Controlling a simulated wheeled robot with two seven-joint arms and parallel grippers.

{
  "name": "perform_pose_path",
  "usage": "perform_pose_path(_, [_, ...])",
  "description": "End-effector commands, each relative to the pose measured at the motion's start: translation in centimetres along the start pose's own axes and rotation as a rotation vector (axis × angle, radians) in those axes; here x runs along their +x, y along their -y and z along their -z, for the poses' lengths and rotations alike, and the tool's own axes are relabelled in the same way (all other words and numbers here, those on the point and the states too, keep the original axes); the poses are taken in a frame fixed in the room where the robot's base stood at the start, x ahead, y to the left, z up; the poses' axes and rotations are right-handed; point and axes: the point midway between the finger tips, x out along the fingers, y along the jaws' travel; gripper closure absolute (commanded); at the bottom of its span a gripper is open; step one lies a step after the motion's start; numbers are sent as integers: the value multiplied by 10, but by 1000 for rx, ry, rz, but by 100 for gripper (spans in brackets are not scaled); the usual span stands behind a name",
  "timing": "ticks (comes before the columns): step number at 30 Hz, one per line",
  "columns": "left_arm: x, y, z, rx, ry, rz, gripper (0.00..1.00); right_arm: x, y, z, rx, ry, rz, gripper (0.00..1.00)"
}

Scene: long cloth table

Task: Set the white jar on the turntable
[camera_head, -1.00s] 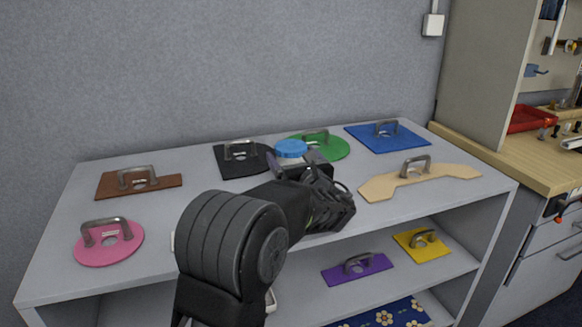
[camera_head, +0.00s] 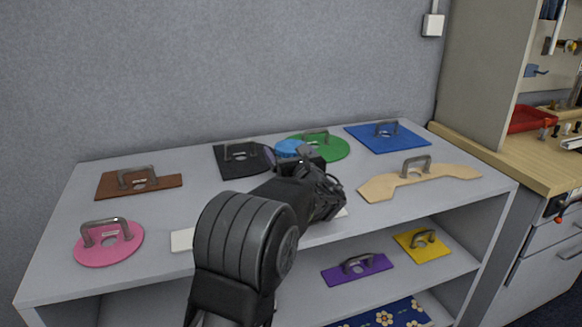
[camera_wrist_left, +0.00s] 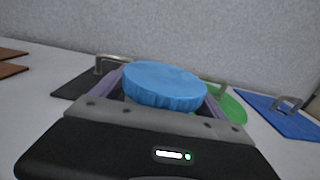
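A jar with a ribbed blue lid (camera_head: 287,148) stands at the back of the shelf top, between the black and green boards. Its body is mostly hidden by my left gripper, so I cannot confirm that it is white. The lid is large in the left wrist view (camera_wrist_left: 165,85), between the two purplish fingers. My left gripper (camera_head: 290,158) is around the jar with its fingers wide apart; contact with it is not clear. I cannot make out a turntable. My right gripper is not in view.
Handled boards lie around the grey shelf top: brown (camera_head: 138,185), pink (camera_head: 108,250), black (camera_head: 240,168), green (camera_head: 335,150), blue (camera_head: 390,140) and tan (camera_head: 440,174). A flat white piece (camera_head: 182,240) is partly behind my arm. Purple (camera_head: 358,272) and yellow (camera_head: 420,246) boards lie below.

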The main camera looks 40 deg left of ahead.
Motion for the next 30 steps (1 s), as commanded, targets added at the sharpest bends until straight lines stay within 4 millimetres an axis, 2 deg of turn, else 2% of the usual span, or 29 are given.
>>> perform_pose_path(2, [0, 0, 0, 0, 0, 0, 24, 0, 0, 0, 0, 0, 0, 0])
perform_pose_path(21, [0, 0, 0, 0, 0, 0, 76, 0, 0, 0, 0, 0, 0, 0])
perform_pose_path(22, [0, 0, 0, 0, 0, 0, 76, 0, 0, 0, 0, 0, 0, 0])
perform_pose_path(23, [0, 0, 0, 0, 0, 0, 81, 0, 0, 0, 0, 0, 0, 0])
perform_pose_path(30, [0, 0, -4, -2, 1, 0, 82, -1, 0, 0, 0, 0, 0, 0])
